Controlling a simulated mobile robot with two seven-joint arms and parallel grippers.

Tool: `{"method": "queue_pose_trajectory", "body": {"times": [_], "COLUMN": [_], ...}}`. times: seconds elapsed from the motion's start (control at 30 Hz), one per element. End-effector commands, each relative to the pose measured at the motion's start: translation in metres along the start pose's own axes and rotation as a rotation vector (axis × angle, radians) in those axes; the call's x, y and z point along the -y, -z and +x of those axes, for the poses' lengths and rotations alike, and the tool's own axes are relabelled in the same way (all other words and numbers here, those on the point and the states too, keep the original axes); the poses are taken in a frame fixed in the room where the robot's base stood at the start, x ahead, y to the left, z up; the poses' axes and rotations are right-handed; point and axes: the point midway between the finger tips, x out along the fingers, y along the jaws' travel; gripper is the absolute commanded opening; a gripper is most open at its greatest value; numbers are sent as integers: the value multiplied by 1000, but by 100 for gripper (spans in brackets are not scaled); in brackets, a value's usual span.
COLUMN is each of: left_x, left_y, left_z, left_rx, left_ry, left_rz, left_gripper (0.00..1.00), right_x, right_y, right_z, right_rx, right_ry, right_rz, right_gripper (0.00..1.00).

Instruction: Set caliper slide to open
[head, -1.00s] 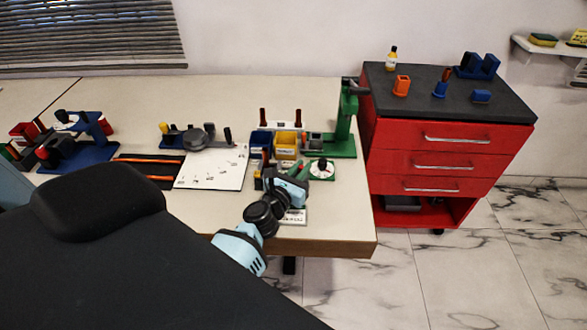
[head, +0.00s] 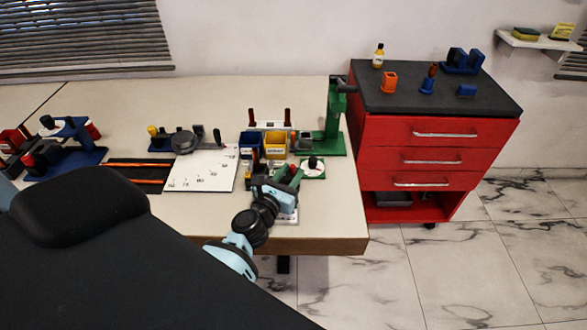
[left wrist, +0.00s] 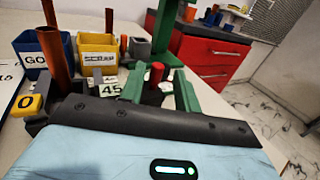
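I cannot tell which part is the caliper slide. My right gripper is not in view.
Blue (head: 250,142) and yellow (head: 275,146) bins stand behind my gripper, with a green press (head: 334,125) to their right. A round dial (head: 312,168) is close by. A white sheet (head: 205,168) lies left. A red cabinet (head: 430,150) stands beyond the table edge.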

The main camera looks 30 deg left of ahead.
Motion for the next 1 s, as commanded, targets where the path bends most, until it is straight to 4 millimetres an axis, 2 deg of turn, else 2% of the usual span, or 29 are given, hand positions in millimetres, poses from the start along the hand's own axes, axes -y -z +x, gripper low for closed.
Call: {"method": "queue_pose_trajectory", "body": {"times": [0.2,0.4,1.0], "left_x": [1,1,2], "left_y": [0,0,-1], "left_z": [-34,-50,-52], "left_rx": [-1,1,1], "left_ry": [1,2,4], "left_rz": [1,0,5], "left_gripper": [32,32,32], "right_x": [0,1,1], "right_y": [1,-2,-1], "right_z": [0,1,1], "right_rx": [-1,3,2], "right_ry": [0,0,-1], "right_rz": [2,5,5], "right_gripper": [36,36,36]}}
